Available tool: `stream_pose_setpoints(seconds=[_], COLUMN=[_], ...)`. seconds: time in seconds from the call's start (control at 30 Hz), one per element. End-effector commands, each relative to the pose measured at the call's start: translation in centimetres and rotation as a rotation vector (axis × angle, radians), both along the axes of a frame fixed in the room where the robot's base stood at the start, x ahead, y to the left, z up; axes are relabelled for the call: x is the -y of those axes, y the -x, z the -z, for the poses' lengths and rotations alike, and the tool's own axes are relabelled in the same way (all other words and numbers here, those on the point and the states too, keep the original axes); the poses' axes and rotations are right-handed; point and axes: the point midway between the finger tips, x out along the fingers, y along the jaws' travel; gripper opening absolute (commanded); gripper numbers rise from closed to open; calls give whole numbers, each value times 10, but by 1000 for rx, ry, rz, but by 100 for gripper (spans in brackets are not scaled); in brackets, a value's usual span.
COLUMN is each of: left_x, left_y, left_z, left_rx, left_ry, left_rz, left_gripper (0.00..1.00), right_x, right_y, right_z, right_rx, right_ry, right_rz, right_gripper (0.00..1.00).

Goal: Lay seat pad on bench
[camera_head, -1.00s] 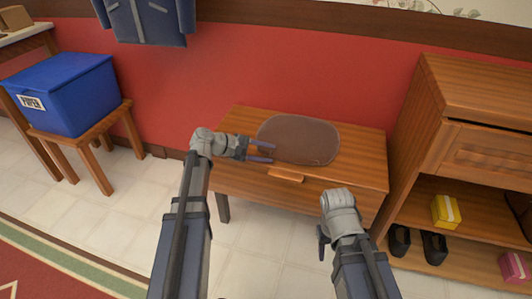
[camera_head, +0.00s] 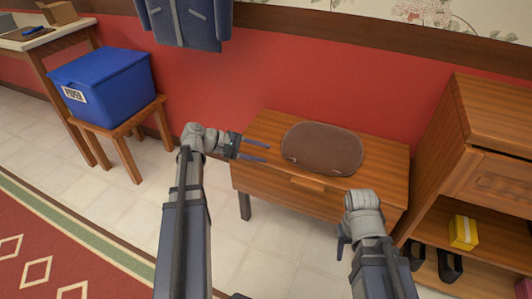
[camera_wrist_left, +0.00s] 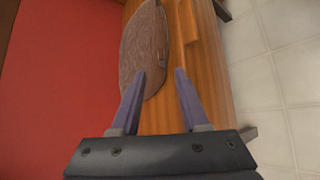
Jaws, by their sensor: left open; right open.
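The brown seat pad (camera_head: 323,148) lies flat on the top of the wooden bench (camera_head: 384,160), near its middle and back. My left gripper (camera_head: 268,153) is open and empty at the left end of the bench, just left of the pad and apart from it. In the left wrist view the pad (camera_wrist_left: 143,50) lies beyond the open fingers (camera_wrist_left: 160,76), mostly toward the left one, with bare bench (camera_wrist_left: 195,60) on the right. My right gripper (camera_head: 342,240) hangs in front of the bench, away from the pad; it is seen from behind.
A blue lidded box (camera_head: 108,85) stands on a small wooden stool (camera_head: 128,130) at left. A wooden cabinet (camera_head: 490,120) with dark shoes and a yellow box (camera_head: 463,232) stands close at right. A blue jacket (camera_head: 187,20) hangs on the red wall. Tiled floor in front is clear.

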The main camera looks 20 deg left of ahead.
Motion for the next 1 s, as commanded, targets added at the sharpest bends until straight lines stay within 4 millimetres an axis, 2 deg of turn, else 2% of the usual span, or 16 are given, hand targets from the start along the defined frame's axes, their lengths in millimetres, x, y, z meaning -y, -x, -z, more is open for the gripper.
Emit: stream_pose_setpoints(seconds=[0.07,0.13,0.23,0.3,0.4,0.5,0.6,0.73,0.83,1.0], left_x=[7,26,71,106,149,180,200,213,218,220], left_y=[1,6,21,39,68,100,128,156,169,179], left_z=[3,11,32,51,76,95,108,116,117,116], left_rx=[-3,-11,-23,-30,-26,-12,11,45,67,87], left_ry=[-16,-61,-187,-310,-493,-673,-844,-1032,-1137,-1236], left_rz=[18,66,201,333,537,742,937,1152,1269,1372], left_gripper=[45,45,45,45,45,45,45,45,45,45], right_x=[0,0,0,0,0,0,0,0,0,0], right_y=[0,0,0,0,0,0,0,0,0,0], right_z=[0,0,0,0,0,0,0,0,0,0], right_rx=[0,0,0,0,0,0,0,0,0,0], right_ry=[0,0,0,0,0,0,0,0,0,0], right_rz=[0,0,0,0,0,0,0,0,0,0], right_gripper=[50,50,50,50,50,50,50,50,50,50])
